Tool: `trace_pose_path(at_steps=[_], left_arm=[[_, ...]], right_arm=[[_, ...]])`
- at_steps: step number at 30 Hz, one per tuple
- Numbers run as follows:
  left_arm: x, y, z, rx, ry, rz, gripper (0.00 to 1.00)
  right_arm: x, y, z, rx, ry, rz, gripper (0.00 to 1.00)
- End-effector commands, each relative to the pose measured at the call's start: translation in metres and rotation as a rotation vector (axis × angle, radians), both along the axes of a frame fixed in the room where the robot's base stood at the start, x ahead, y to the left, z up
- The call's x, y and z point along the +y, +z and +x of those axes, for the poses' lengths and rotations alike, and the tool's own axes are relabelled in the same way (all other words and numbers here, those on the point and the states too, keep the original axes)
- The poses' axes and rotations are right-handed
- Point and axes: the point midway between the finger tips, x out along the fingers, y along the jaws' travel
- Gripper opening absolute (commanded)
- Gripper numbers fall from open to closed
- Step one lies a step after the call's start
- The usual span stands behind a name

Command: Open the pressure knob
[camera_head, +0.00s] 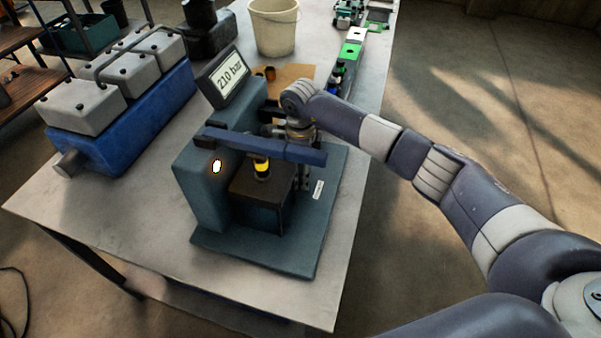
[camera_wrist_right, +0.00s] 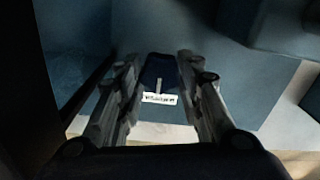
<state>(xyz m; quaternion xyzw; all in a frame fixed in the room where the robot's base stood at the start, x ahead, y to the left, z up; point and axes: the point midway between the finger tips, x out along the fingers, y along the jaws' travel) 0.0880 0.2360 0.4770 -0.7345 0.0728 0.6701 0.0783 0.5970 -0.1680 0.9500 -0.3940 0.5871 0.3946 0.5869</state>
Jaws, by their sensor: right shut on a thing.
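The teal pressure tester (camera_head: 195,185) stands on the table with its display (camera_head: 230,77) reading 210 bar. My right gripper (camera_head: 304,184) points down beside the tester's dark blue lever (camera_head: 300,152), over the base plate. In the right wrist view its two fingers (camera_wrist_right: 159,73) stand either side of the dark blue pressure knob (camera_wrist_right: 159,68), which has a pale line on it, and are shut on it. A small white label (camera_wrist_right: 159,99) is beside the knob; its text is too blurred to read. In the head view the knob is hidden. My left gripper is out of view.
A yellow-banded part (camera_head: 262,168) stands at the black block (camera_head: 262,190). A blue engine block (camera_head: 120,130) with grey covers is at left, a cream bucket (camera_head: 274,28) behind. The table's front left is clear.

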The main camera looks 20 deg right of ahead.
Motion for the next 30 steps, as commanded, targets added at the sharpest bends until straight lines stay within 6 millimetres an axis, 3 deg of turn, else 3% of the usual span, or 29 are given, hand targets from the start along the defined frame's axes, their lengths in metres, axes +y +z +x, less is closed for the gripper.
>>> trace_pose_path(at_steps=[14,30], left_arm=[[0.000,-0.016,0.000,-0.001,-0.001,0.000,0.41],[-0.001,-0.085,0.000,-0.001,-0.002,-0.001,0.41]], right_arm=[[-0.001,-0.002,0.001,-0.002,0.081,-0.002,0.10],[-0.002,-0.005,0.002,-0.005,0.521,-0.004,0.10]])
